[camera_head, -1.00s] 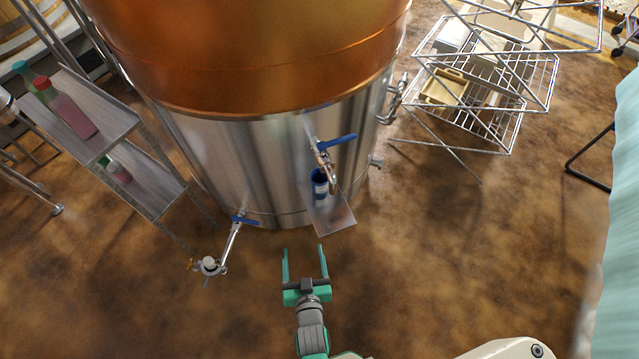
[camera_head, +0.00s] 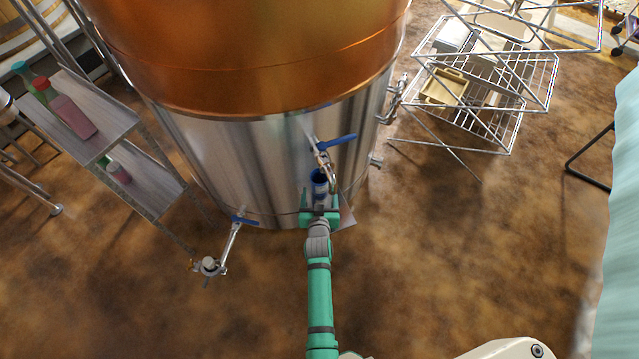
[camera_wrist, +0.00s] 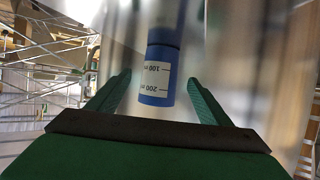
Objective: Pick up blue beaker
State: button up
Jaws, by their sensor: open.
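In the wrist view the beaker (camera_wrist: 157,75) shows a white label with volume marks and sits between the two green fingers. In the wrist view my gripper (camera_wrist: 158,92) has a finger on each side of the beaker, and gaps show between the fingers and the beaker.
The tap with a blue handle (camera_head: 337,140) hangs close above the beaker. The large copper and steel tank (camera_head: 250,160) stands right behind. A second tap (camera_head: 232,240) juts out at lower left. Metal shelves with bottles stand left, wire racks at upper right.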

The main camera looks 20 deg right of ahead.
aim_at(319, 189)
jog(key=shift+x, duration=3.05)
jog(key=c, duration=1.1)
